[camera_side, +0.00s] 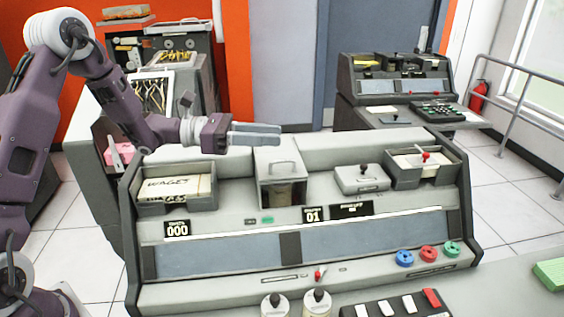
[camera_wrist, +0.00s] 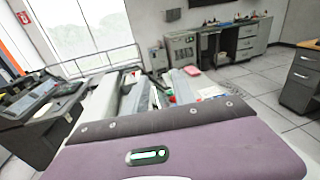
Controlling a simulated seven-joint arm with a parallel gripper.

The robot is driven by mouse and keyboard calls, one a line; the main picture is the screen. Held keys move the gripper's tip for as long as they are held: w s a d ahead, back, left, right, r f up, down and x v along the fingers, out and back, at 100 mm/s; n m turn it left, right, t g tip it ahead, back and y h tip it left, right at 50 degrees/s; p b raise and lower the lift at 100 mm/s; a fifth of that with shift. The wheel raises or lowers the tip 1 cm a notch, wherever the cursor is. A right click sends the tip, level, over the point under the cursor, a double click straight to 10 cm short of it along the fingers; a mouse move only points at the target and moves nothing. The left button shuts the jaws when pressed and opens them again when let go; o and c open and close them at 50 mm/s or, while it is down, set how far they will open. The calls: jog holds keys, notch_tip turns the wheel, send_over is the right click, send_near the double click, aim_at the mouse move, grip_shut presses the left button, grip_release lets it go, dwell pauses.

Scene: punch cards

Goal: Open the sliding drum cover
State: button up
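The drum cover (camera_side: 282,171) is a pale panel with a raised handle. It sits on the drum housing in the middle of the grey console. A brownish drum shows through the opening in front of and below it, so I cannot tell how far the cover has slid. My gripper (camera_side: 272,134) is above and behind the cover, apart from it, with its grey fingers pointing right. The fingers look parted, with nothing between them. In the wrist view, my purple hand fills the lower part and the cover cannot be made out.
A card tray (camera_side: 178,205) stands left of the drum. A small box with a knob (camera_side: 362,179) and another card tray (camera_side: 436,178) stand to the right. Colored knobs (camera_side: 428,253) and a red-tipped lever (camera_side: 320,274) are near the front.

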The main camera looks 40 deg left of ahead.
aim_at(280, 162)
jog(key=w+a+f+n+t, duration=0.1)
jog(key=w+a+f+n+t+y, duration=0.1)
jog(key=a, duration=0.1)
jog(key=w+a+f+n, duration=0.1)
jog(key=shift+a+f+n+t, duration=0.2)
jog(key=shift+n+t, duration=0.2)
notch_tip(280, 162, down, 7)
jog(key=shift+w+d+f, duration=0.1)
jog(key=shift+f, duration=0.05)
jog(key=x, duration=0.4)
jog(key=shift+w, duration=0.1)
jog(key=shift+w+d, duration=0.2)
jog(key=shift+d, duration=0.05)
jog(key=shift+c, duration=0.4)
grip_shut()
